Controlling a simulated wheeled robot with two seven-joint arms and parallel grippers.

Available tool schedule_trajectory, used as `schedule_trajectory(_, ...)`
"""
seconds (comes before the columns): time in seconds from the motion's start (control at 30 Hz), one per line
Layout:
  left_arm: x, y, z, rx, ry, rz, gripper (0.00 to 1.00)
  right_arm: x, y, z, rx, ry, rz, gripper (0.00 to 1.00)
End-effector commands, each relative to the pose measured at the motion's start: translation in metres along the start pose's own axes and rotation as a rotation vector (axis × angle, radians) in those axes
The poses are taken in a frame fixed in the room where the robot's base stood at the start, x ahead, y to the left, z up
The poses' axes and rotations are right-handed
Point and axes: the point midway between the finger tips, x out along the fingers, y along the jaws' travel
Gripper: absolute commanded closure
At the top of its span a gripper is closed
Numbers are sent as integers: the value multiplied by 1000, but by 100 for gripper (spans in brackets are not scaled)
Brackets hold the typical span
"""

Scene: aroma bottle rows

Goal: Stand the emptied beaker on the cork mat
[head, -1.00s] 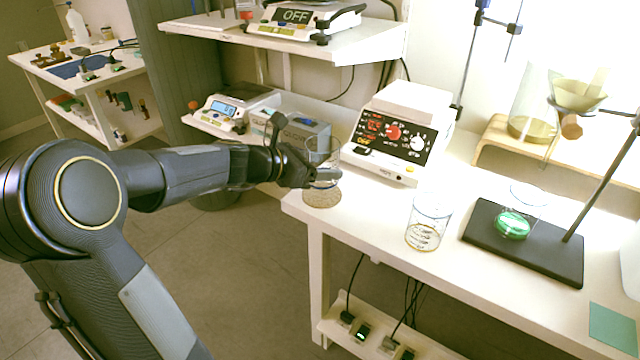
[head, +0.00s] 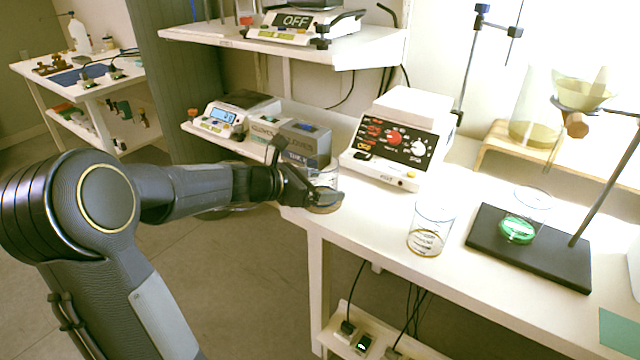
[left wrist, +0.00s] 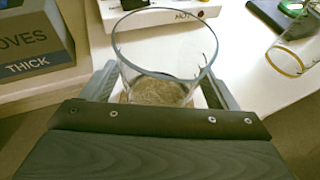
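A clear, empty-looking glass beaker (head: 323,177) is held upright by my left gripper (head: 318,192) at the near left corner of the bench. In the left wrist view the beaker (left wrist: 160,45) stands between the two fingers, one on each side of its wall. The round cork mat (head: 326,209) is directly under the beaker, mostly covered by the gripper and glass. Cork shows through the beaker's bottom. The beaker is on the mat or very close above it; I cannot tell which. My right gripper is not in view.
A glove box (head: 300,140) stands just behind the beaker, and a hotplate stirrer (head: 397,140) to its right. Another glass beaker (head: 431,230) stands on the bench further right. A stand base (head: 560,262) lies beyond it. The bench's front edge is close to the mat.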

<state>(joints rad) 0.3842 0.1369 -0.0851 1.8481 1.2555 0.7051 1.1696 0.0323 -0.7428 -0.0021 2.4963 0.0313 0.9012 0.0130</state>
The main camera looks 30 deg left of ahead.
Motion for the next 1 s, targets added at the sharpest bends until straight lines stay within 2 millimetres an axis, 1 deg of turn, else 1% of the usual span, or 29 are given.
schedule_trajectory(0.17,0,0,1,0,0,0,19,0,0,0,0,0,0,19)
schedule_trajectory(0.27,-4,0,5,0,0,1,19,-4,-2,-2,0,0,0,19)
schedule_trajectory(0.37,-17,1,6,1,-1,4,19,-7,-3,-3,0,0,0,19)
schedule_trajectory(0.7,-89,1,6,0,-1,5,19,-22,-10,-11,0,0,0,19)
schedule_trajectory(0.83,-108,1,5,0,-1,3,19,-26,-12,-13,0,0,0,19)
schedule_trajectory(1.0,-120,0,3,0,1,2,19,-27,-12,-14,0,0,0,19)
